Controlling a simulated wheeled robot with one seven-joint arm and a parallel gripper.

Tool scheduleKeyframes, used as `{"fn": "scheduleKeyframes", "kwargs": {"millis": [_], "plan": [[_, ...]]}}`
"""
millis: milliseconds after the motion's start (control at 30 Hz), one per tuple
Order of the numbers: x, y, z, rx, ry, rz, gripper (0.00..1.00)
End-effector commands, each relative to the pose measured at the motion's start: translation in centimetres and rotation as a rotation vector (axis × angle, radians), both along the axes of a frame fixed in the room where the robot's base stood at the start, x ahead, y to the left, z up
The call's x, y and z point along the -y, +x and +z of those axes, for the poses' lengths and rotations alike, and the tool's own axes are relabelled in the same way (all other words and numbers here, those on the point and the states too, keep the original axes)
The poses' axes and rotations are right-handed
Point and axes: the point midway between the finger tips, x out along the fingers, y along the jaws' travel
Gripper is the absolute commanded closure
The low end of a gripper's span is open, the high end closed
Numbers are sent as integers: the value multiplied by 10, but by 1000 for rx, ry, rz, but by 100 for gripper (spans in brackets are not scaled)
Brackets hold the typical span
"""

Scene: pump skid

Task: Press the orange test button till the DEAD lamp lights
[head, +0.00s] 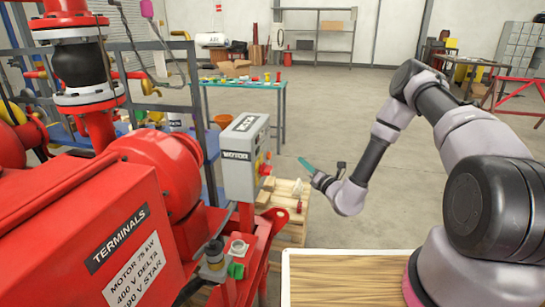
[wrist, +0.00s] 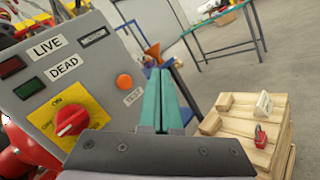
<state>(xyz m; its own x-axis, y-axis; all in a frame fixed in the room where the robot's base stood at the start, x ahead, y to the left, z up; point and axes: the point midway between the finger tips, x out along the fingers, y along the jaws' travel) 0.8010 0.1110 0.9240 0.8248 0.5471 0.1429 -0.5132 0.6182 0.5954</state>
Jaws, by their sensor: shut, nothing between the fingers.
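The grey motor control box (head: 240,180) stands left of my gripper (head: 305,165) in the head view; its button face is seen edge-on there. In the wrist view the round orange test button (wrist: 124,82) sits on that face above a TEST label. The DEAD lamp (wrist: 30,88) is dark green and looks unlit. The LIVE lamp (wrist: 10,67) is dark red and looks unlit. My gripper also shows in the wrist view (wrist: 158,72), its teal fingers shut and empty. The fingers are to the right of the button and appear apart from it.
A red rotary switch (wrist: 71,121) on a yellow plate is below the lamps. A wooden crate (wrist: 235,135) at right holds a red padlock (wrist: 261,138) and a white tag (wrist: 264,104). Red pump parts (head: 160,170) fill the left. Open floor (head: 390,210) lies right.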

Motion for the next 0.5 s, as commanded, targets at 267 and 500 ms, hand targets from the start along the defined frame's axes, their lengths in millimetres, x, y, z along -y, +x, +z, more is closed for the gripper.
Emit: {"fn": "scheduleKeyframes", "kwargs": {"millis": [267,500], "plan": [[-3,1,1,2,-1,3,100],[-28,5,1,3,0,4,100]]}}
